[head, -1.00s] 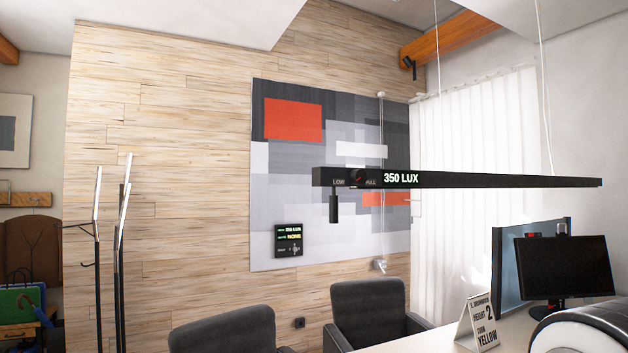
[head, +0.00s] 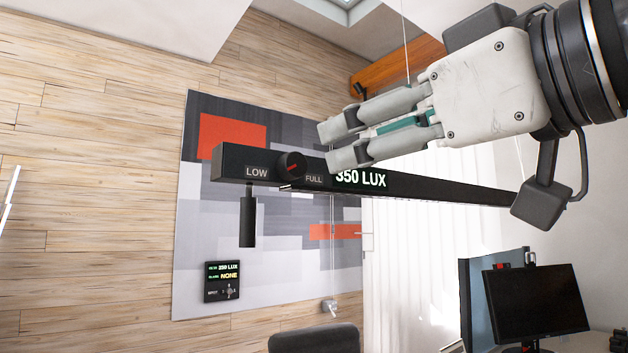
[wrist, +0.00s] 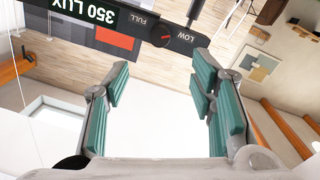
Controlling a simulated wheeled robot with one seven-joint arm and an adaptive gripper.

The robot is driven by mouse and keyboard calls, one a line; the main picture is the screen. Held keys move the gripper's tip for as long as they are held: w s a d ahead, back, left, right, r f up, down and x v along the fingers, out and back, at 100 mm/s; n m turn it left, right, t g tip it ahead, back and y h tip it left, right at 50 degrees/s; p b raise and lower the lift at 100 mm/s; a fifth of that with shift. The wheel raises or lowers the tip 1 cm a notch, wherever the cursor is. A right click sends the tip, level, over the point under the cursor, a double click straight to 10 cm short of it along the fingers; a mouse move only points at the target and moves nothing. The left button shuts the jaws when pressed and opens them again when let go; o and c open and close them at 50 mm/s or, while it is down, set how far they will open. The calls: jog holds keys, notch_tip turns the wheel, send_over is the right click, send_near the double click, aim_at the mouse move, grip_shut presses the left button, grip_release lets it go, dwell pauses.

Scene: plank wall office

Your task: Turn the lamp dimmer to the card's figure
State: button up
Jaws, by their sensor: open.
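The lamp is a long black bar (head: 430,189) hanging on thin cords. Its round dark dimmer knob (head: 292,165) has a red pointer line and sits between the LOW and FULL labels. The lit display (head: 360,178) reads 350 LUX. My gripper (head: 334,143) is open and empty, its fingertips to the right of the knob and overlapping the bar's top edge in the head view. In the wrist view the knob (wrist: 160,37) shows above the gap between the open fingers (wrist: 160,75), apart from them. The standing desk card is almost wholly out of view.
A dark handle (head: 247,216) hangs under the bar near LOW. A monitor (head: 535,303) and a chair (head: 315,339) stand below. Open space lies left of the bar's end.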

aim_at(297, 165)
jog(key=x, duration=1.3)
jog(key=shift+w+a, duration=0.15)
jog(key=shift+w, duration=0.05)
jog(key=c, duration=1.2)
